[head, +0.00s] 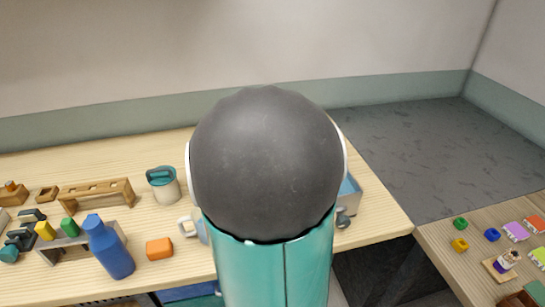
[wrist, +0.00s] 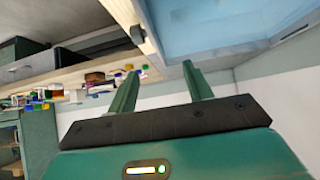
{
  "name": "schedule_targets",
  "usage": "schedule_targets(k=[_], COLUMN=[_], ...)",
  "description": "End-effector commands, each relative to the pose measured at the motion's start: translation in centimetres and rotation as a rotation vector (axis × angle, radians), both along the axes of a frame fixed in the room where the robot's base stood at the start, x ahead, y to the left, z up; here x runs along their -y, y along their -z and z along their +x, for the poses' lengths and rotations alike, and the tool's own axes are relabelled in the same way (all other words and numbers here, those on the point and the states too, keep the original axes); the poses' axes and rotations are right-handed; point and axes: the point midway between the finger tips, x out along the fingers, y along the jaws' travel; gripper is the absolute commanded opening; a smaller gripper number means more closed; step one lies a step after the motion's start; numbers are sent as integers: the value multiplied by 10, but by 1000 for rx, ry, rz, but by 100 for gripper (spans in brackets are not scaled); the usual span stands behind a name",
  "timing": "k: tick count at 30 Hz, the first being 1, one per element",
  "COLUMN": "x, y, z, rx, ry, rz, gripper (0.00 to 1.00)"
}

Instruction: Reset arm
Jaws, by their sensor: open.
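My gripper (wrist: 160,82) shows in the wrist view with two green fingers spread apart. It is open and nothing is between the fingers. The wrist view is tilted, and a light blue panel (wrist: 215,25) and a wooden edge lie beyond the fingertips. In the head view my own dark and teal arm fills the middle and hides part of the table; the gripper does not show there.
A wooden table (head: 370,225) holds a blue bottle (head: 109,247), an orange block (head: 159,248), a lidded jar (head: 163,185) and a wooden rack (head: 97,192). A second table (head: 455,280) at right carries small coloured pieces. Grey floor (head: 410,150) behind is clear.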

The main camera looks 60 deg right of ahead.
Motion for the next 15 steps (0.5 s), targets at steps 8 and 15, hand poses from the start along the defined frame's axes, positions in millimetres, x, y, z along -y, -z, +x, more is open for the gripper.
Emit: schedule_targets(k=[8, 15], x=[-2, -53], y=[0, -7], z=[2, 42], rx=[1, 24], ry=[-9, -285], rz=[6, 205], gripper=[50, 50])
